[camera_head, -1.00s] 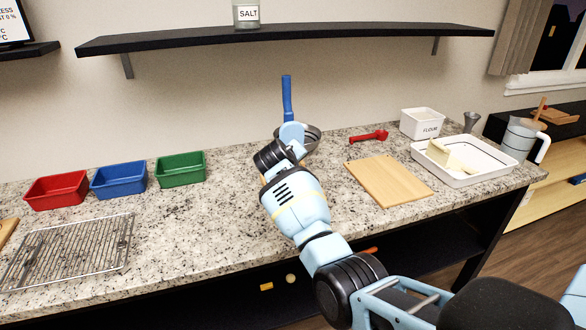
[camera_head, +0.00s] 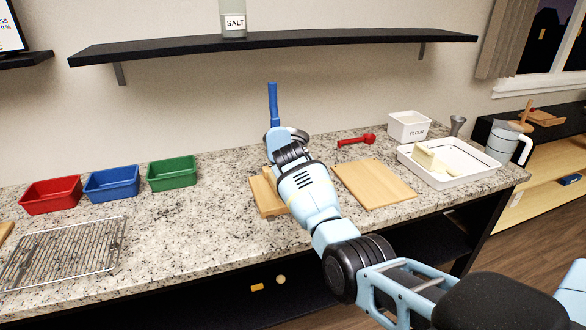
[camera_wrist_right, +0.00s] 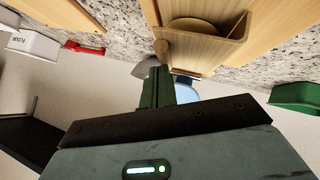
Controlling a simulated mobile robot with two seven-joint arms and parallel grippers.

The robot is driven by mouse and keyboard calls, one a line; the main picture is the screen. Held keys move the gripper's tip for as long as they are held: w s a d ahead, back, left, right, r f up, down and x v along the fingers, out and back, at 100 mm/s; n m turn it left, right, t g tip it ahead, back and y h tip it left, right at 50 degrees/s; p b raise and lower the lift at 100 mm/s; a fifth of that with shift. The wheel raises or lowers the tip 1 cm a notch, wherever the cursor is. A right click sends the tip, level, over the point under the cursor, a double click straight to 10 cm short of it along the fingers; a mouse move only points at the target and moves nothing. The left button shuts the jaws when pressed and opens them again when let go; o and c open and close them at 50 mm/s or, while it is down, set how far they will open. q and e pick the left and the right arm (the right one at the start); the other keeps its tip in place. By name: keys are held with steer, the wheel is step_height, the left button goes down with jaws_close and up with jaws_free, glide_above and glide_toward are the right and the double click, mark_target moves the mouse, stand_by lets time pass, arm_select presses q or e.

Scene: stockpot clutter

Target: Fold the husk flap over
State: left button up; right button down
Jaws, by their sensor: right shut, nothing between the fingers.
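The husk (camera_wrist_right: 207,50) shows in the right wrist view as a tan, trough-like wrap with raised sides. A brownish filling (camera_wrist_right: 195,26) lies inside it. It rests on a wooden board (camera_wrist_right: 282,22); part of that board (camera_head: 264,196) also shows in the head view, left of my right arm, which hides the husk there. My right gripper (camera_wrist_right: 160,70) is shut and empty, its fingertips close to the husk's near end. I cannot tell whether they touch it. In the head view the right fingers are hidden behind the wrist. My left gripper is not in view.
A pan with an upright blue handle (camera_head: 273,103) stands behind my wrist. A second board (camera_head: 375,184), a red tool (camera_head: 356,140), a flour box (camera_head: 409,125) and a white tray (camera_head: 447,179) lie to the right. Bins (camera_head: 112,182) and a wire rack (camera_head: 62,252) are left.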

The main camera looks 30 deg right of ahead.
stand_by(0.5)
steer(key=shift+r+p, duration=0.35)
steer(key=shift+r, duration=0.55)
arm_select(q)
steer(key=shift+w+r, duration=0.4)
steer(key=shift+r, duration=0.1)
arm_select(e)
steer(key=shift+f, duration=0.1)
